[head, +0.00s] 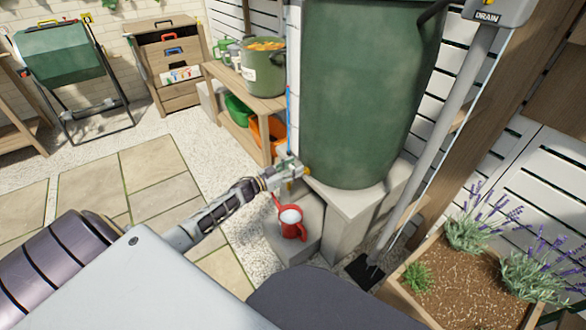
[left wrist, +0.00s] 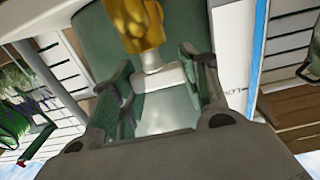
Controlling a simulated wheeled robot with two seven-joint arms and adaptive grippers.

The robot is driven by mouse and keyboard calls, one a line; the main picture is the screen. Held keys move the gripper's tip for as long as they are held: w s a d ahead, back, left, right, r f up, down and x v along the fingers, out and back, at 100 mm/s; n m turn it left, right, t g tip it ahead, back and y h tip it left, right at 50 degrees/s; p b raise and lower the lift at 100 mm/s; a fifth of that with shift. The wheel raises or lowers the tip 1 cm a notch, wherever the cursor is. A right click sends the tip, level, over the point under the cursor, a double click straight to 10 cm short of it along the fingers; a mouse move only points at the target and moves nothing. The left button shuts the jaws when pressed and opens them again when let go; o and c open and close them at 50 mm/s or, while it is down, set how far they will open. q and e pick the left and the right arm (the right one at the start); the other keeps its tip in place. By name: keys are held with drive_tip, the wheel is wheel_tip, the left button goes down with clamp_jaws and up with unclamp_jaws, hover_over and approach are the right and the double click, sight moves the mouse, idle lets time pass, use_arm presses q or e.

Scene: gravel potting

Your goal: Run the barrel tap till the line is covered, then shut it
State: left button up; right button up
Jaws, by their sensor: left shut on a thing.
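The green barrel (head: 368,90) stands on pale blocks. Its brass-yellow tap (head: 307,171) sticks out low on its left side. My left gripper (head: 291,173) is at the tap, shut on its pale lever; the left wrist view shows this lever (left wrist: 164,82) between the fingers, below the yellow tap body (left wrist: 138,25). A red can (head: 290,224) stands upright on a low block, below the gripper. Its round opening looks pale; I cannot make out a line or the level inside, nor a stream of water. My right gripper is not in view.
A wooden bench (head: 240,108) with green pots stands left of the barrel. A grey drain pipe (head: 440,130) slants down on the right, beside a lavender planter (head: 405,298). A thin blue vertical strip (head: 289,105) runs beside the barrel. Paving at left is clear.

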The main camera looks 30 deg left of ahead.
use_arm(q)
drive_tip(key=o, duration=1)
drive_tip(key=shift+s, duration=0.15)
drive_tip(key=shift+v, duration=5.85)
drive_tip(key=shift+a, duration=0.1)
